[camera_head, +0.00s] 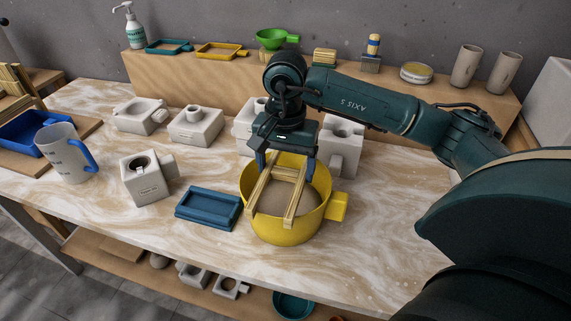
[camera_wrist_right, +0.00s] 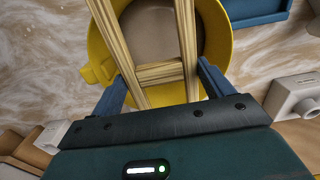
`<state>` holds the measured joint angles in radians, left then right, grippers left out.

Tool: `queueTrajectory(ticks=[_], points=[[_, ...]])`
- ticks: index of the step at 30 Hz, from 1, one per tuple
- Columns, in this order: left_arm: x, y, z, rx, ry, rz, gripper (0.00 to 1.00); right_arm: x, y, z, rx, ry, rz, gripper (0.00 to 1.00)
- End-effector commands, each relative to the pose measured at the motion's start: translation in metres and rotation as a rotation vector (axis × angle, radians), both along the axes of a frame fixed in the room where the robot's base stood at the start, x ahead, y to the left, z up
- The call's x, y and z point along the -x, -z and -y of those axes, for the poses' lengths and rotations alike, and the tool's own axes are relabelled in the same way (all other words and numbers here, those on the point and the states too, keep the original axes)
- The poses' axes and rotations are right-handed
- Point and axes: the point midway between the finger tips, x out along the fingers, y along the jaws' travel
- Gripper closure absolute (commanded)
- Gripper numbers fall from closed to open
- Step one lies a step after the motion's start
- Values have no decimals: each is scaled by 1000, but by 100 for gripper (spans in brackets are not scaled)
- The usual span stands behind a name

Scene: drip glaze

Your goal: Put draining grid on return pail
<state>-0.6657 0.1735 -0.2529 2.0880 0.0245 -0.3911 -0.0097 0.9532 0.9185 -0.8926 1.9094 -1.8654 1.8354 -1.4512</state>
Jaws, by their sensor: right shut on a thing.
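The draining grid (camera_head: 292,205) is a pale wooden frame of two long bars joined by a crossbar. The return pail (camera_head: 285,233) looks to be the yellow round pail with a side handle, standing on the table with a brown content inside. My right gripper (camera_head: 284,168) is shut on the grid near its far end, with the grid over the pail's mouth. I cannot tell whether the grid touches the rim. In the right wrist view, the grid (camera_wrist_right: 160,72) lies between the fingers of the gripper (camera_wrist_right: 163,66), across the yellow pail (camera_wrist_right: 222,35). My left gripper is out of view.
A blue tray (camera_head: 208,207) lies just left of the pail. White blocky moulds (camera_head: 146,177) stand left and behind. A mug (camera_head: 63,152) is at the far left. A raised wooden shelf (camera_head: 190,75) at the back holds small items. The table right of the pail is clear.

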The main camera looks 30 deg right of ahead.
Motion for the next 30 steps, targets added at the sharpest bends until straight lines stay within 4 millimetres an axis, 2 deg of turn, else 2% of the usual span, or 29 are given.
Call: queueTrajectory(ticks=[30], points=[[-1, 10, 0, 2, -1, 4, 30, 0, 8, 0, 0, 0, 1, 66]])
